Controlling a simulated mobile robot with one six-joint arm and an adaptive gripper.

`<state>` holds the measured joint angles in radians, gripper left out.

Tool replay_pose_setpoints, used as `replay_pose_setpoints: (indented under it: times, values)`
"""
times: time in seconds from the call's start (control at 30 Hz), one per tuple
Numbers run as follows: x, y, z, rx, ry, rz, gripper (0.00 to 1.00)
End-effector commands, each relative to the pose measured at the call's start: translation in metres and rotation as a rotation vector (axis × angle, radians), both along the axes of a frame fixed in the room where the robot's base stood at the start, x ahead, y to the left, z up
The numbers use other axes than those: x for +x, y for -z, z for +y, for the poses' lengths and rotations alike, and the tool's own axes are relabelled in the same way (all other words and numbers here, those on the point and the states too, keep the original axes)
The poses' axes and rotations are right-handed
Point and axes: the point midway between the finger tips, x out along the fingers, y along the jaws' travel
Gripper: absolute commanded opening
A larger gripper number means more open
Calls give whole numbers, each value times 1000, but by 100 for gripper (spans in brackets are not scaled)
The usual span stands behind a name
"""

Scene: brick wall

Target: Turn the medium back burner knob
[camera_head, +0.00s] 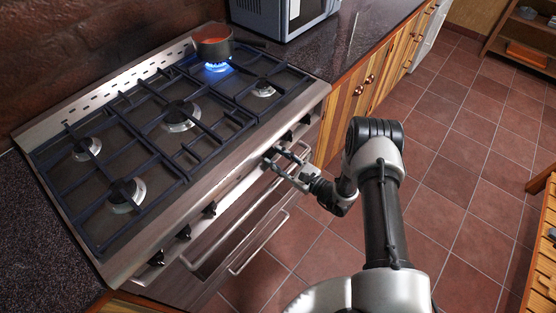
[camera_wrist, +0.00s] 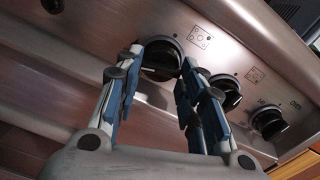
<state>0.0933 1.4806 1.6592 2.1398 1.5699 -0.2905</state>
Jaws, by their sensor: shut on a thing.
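My gripper (camera_head: 276,156) is at the stove's front panel, shut on a dark round knob. In the wrist view, the blue-and-grey fingers (camera_wrist: 162,62) sit on either side of this knob (camera_wrist: 160,56), whose lower part lies between them. Two more dark knobs, a nearer one (camera_wrist: 225,92) and a farther one (camera_wrist: 269,123), are to its right, with small burner marks on the panel. In the head view, the back right burner (camera_head: 217,67) has a blue flame, with a pot (camera_head: 212,43) of orange-red contents over it. The other burners show no flame.
Several knobs (camera_head: 184,232) line the panel to the left of my gripper. Oven handles (camera_head: 236,221) stick out below the panel. A microwave (camera_head: 285,15) stands on the dark counter (camera_head: 345,42) beyond the stove. The tiled floor (camera_head: 455,150) to the right is clear.

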Motion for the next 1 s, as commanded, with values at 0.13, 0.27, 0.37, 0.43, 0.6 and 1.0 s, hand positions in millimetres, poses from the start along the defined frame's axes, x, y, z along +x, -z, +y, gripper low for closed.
replay_pose_setpoints:
  times: [0.13, 0.27, 0.37, 0.43, 0.6, 1.0]
  values:
    - [1, 1, 0, -87, -1, -111, 12]
    - [1, 1, -1, -163, -1, -208, 12]
    - [1, 1, -1, -222, -1, -282, 12]
    - [1, 1, -1, -262, -1, -336, 12]
    - [2, 0, -1, -360, 0, -462, 12]
    - [2, -2, -2, -545, 0, -699, 12]
